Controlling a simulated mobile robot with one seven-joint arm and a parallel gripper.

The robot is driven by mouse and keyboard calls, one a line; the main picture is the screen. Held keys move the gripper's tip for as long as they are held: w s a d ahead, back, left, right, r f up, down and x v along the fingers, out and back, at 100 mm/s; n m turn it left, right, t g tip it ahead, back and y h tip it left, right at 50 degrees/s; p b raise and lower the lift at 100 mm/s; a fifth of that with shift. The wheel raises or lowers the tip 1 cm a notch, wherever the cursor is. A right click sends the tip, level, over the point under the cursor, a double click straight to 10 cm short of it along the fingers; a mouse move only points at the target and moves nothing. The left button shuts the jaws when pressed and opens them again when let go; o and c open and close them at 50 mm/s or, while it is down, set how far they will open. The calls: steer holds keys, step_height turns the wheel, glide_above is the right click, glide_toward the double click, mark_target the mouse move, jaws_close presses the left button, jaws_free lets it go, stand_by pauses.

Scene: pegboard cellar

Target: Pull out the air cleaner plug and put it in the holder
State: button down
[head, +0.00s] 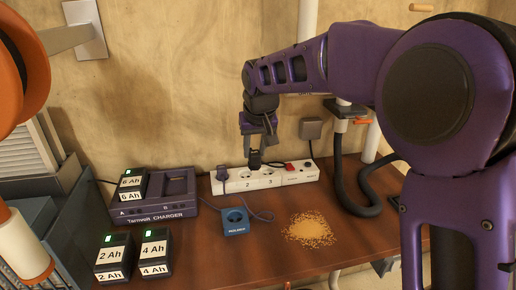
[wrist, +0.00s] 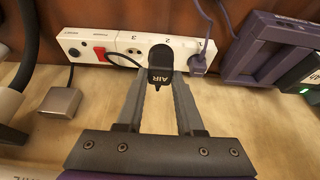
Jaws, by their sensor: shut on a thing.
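My gripper (head: 256,150) is shut on a black plug (head: 254,160) at the white power strip (head: 232,184). In the wrist view the plug (wrist: 160,64), marked AIR, sits between my two fingertips (wrist: 162,84), near sockets 2 and 3. A dark cord runs from it across the strip. I cannot tell whether its pins are in a socket or just clear of it. A blue block (head: 236,222) with a round socket-like recess stands on the bench in front of the strip; its recess looks empty and its small label is hard to read.
A purple-grey plug (head: 222,174) sits in the strip's left socket. The charger (head: 150,208) and several battery packs (head: 155,250) stand to the left. A pile of sawdust (head: 310,229) lies right of the blue block. A dark hose (head: 352,190) hangs at the right.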

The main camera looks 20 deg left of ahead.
steer(key=s+a+f+b, duration=0.1)
steer(key=s+b, duration=0.2)
steer(key=s, duration=0.8)
steer(key=shift+a+f, duration=0.4)
steer(key=shift+f, duration=0.1)
stand_by(0.5)
steer(key=shift+f, duration=1.4)
steer(key=shift+f, duration=2.25)
stand_by(2.2)
